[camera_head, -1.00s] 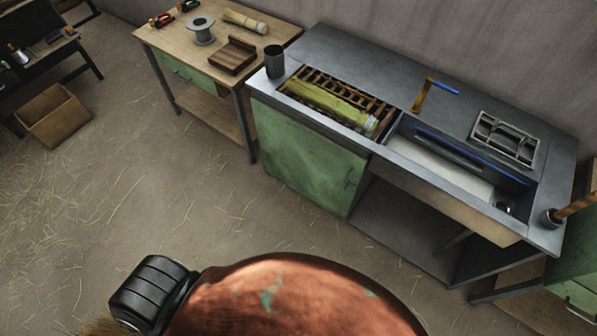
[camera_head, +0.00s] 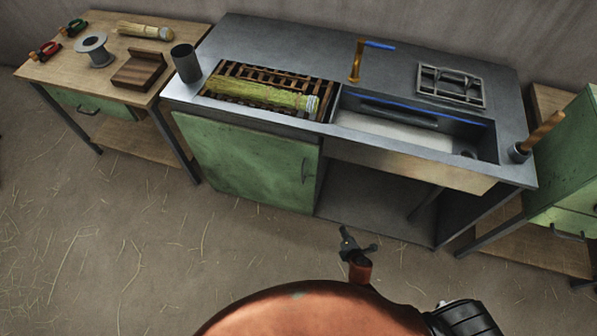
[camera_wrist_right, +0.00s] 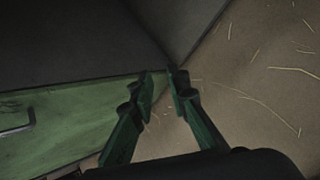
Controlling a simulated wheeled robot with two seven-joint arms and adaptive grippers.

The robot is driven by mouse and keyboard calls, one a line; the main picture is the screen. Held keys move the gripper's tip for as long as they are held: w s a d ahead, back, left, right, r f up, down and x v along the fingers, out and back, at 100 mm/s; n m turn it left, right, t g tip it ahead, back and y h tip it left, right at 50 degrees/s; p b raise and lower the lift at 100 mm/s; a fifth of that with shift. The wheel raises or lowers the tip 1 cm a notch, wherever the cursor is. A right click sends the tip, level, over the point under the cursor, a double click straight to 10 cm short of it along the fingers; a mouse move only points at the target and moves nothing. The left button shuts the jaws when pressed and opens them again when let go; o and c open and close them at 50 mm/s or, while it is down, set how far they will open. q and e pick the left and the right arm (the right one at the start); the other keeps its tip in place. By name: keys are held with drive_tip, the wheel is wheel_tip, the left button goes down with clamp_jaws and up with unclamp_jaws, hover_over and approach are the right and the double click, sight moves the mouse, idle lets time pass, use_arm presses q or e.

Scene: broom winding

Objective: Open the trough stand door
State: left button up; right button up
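The trough stand (camera_head: 425,218) has a green door (camera_head: 240,160) on its left front, and the door looks shut. Its dark handle (camera_head: 306,170) is near the door's right edge. My right gripper (camera_head: 358,243) is in front of the stand, to the right of and below the handle, apart from it. In the right wrist view my right gripper (camera_wrist_right: 161,77) has its fingertips apart with nothing between them. A green panel (camera_wrist_right: 75,120) with a handle (camera_wrist_right: 18,128) shows at the left there, apart from the fingers. My left gripper is not in view.
The stand's top holds a grate (camera_head: 228,77) with a straw bundle (camera_head: 260,94), a trough (camera_head: 400,127), a tap (camera_head: 356,62) and a dark cup (camera_head: 186,64). A wooden table (camera_head: 120,60) stands left, a green cabinet (camera_head: 565,160) right. The straw-strewn floor (camera_head: 130,240) is open in front.

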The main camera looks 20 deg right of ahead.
drive_tip(key=w+a+r+n+t+y+b, duration=0.1)
drive_tip(key=w+a+r+n+t+b, duration=0.45)
drive_tip(key=r, duration=0.55)
drive_tip(key=w+a+r+n+t+y+b, duration=0.1)
drive_tip(key=w+a+r+n+t+b, duration=0.15)
drive_tip(key=w+a+r+n, duration=0.75)
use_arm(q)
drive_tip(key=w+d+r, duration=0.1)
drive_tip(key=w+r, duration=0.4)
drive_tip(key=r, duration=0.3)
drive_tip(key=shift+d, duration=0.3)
use_arm(e)
drive_tip(key=shift+m+t, duration=0.3)
drive_tip(key=shift+m, duration=0.05)
drive_tip(key=w+d, duration=0.1)
drive_tip(key=w, duration=0.1)
drive_tip(key=w+d+r, duration=0.1)
drive_tip(key=w, duration=0.1)
drive_tip(key=w+d+r, duration=0.1)
drive_tip(key=w, duration=0.1)
drive_tip(key=shift+w+r, duration=0.2)
clamp_jaws()
